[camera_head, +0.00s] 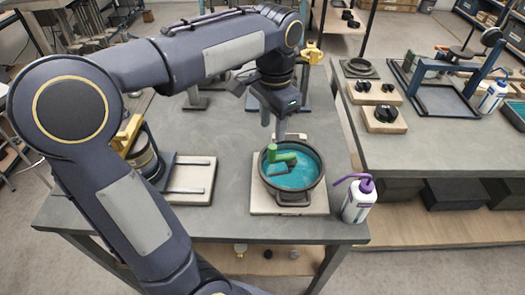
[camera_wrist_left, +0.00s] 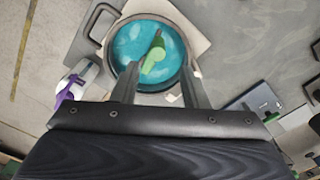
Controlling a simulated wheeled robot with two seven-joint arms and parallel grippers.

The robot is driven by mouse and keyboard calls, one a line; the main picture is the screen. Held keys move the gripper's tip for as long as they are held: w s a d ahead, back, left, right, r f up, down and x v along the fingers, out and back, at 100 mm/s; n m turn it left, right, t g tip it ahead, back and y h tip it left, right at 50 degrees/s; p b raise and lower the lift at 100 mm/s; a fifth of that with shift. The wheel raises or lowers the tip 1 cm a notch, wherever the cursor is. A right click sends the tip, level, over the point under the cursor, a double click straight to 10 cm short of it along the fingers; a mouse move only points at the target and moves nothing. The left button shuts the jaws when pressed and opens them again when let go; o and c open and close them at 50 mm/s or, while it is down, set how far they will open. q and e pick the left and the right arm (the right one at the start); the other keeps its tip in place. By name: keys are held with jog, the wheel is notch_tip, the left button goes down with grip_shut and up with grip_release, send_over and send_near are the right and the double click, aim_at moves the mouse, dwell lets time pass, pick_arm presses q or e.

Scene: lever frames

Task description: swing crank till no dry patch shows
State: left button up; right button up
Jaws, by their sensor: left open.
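A dark round pan (camera_head: 292,199) with a handle sits on a pale board (camera_head: 260,205) on the near grey table. Its inside is mostly teal. A green crank handle (camera_head: 283,156) stands in it, with a darker brownish part beside it; I cannot tell whether that part is crank arm or dry patch. The green handle also shows in the left wrist view (camera_wrist_left: 152,62), inside the pan (camera_wrist_left: 112,62). My left gripper (camera_head: 283,132) points down over the pan's far side. In the wrist view its fingers (camera_wrist_left: 160,78) are apart, with the handle showing between and beyond them, not clasped.
A white bottle with a purple cap (camera_head: 359,200) stands close right of the pan, near the table edge. A pale board with rails (camera_head: 190,178) lies to the left. A second table (camera_head: 450,150) at right holds a blue frame (camera_head: 440,90) and small blocks.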

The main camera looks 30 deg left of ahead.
aim_at(273, 146)
pick_arm(q)
jog(key=shift+d+f, duration=0.15)
jog(key=shift+f, duration=0.4)
notch_tip(273, 146, down, 6)
jog(key=shift+f, duration=0.25)
grip_shut()
